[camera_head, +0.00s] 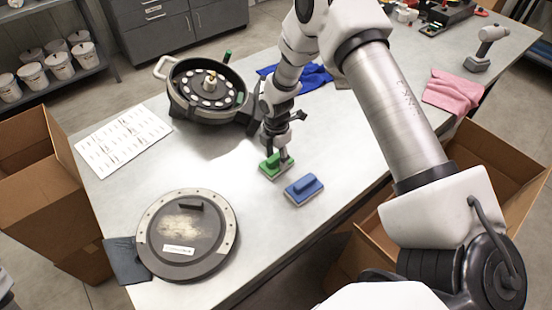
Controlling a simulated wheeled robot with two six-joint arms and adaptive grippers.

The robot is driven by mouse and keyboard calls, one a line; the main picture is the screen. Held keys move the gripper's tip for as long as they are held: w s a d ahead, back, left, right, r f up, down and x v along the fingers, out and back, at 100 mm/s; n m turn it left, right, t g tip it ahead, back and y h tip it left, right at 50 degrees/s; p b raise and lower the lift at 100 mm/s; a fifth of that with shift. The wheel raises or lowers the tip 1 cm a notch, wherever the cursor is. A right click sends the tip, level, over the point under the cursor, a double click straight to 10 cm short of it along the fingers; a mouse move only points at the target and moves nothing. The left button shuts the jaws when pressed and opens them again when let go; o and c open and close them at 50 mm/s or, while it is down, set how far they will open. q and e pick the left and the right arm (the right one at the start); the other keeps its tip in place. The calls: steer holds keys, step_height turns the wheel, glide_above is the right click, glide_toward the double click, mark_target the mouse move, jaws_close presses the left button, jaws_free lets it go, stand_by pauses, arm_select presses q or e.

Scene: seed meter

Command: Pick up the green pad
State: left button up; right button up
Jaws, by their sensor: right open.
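The green pad (270,171) lies on the metal table, a flat block with a raised green handle on top. My right gripper (279,154) points down at the pad from above, its fingers open and right at the handle. The fingers partly cover the pad, and I cannot tell whether they touch it. A blue pad (304,193) of similar shape lies just to the right and nearer. My left gripper is not in view.
A round seed meter (177,110) stands behind left. Its round lid (160,266) lies at the front left. A printed sheet (97,157), a blue cloth (318,78), a pink cloth (440,92) and a cordless drill (484,54) are on the table. Cardboard boxes (25,203) stand beside it.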

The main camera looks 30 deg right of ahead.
mark_target(275, 158)
steer(key=shift+s+a+r, duration=0.1)
steer(key=shift+s+r, duration=0.1)
jaws_close()
steer(key=shift+w+r+b, duration=0.15)
steer(key=shift+r+b, duration=0.45)
steer(key=shift+r, duration=0.05)
steer(key=shift+s+a+r+b, duration=0.15)
steer(key=shift+r+b, duration=0.15)
steer(key=shift+r, duration=0.15)
steer(key=shift+s+a+r+b, duration=0.15)
steer(key=shift+r+b, duration=0.15)
steer(key=shift+r, duration=0.15)
steer(key=s+a+b, duration=0.1)
steer(key=s+a, duration=0.1)
steer(key=a, duration=0.2)
steer(key=s+a+r+b, duration=0.1)
steer(key=s+a+b, duration=0.1)
steer(key=s+a, duration=0.1)
steer(key=s+a+b, duration=0.1)
steer(key=s+a, duration=0.2)
steer(key=a, duration=0.2)
steer(key=shift+a+r+b, duration=0.3)
steer(key=shift+a+b, duration=0.05)
steer(key=shift+a+r, duration=0.1)
